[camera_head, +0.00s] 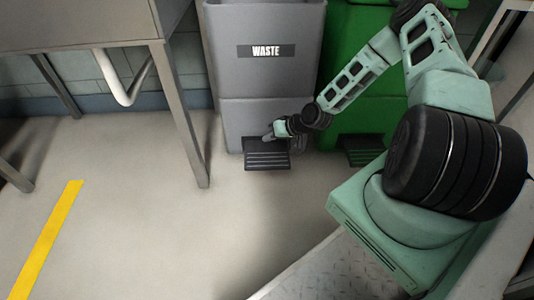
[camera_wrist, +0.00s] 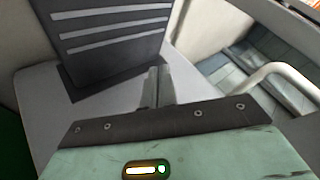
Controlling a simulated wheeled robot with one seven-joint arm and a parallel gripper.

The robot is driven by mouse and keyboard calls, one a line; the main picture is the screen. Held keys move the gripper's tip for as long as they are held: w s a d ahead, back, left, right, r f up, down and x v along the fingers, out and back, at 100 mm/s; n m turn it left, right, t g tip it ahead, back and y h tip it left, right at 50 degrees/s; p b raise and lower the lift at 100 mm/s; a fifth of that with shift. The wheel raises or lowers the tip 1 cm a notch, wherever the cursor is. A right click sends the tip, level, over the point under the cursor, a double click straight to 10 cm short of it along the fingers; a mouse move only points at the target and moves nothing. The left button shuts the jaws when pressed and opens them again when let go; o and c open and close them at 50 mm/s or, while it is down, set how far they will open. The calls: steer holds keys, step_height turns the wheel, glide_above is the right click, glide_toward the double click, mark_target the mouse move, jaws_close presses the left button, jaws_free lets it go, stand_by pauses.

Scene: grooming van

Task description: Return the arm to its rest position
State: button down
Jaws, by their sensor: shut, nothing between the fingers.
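My arm reaches from the right side of the head view toward the grey waste bin. My gripper (camera_head: 268,136) is at the bin's foot, just above or at its black pedal (camera_head: 267,155); I cannot tell if they touch. In the wrist view the gripper's fingers (camera_wrist: 158,80) are together with nothing between them, beside the dark ribbed pedal (camera_wrist: 115,35).
The grey bin (camera_head: 265,75) labelled WASTE stands beside a green bin (camera_head: 345,60) with its own black pedal (camera_head: 363,150). A metal table (camera_head: 80,22) with legs and a white pipe (camera_head: 125,85) is at left. Open floor (camera_head: 150,220) with a yellow stripe (camera_head: 45,240) lies in front.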

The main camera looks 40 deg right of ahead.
stand_by(0.3)
steer(key=s+a+r+n+g+h+p, duration=0.1)
steer(key=s+a+r+n+g+p, duration=0.2)
steer(key=a+r, duration=0.75)
steer(key=s+a+r+n+g+h+p, duration=0.1)
steer(key=s+a+r+n+g+p, duration=0.25)
steer(key=a+r, duration=0.65)
steer(key=s+a+r+n+g+h+p, duration=0.1)
steer(key=s+a+r+n+p, duration=0.15)
steer(key=s+r, duration=0.9)
steer(key=s+a+r+n+h+p, duration=0.1)
steer(key=s+a+r+p, duration=0.25)
steer(key=s+r, duration=0.85)
step_height(320, 180, up, 39)
steer(key=p, duration=3.7)
steer(key=shift+w+a, duration=0.2)
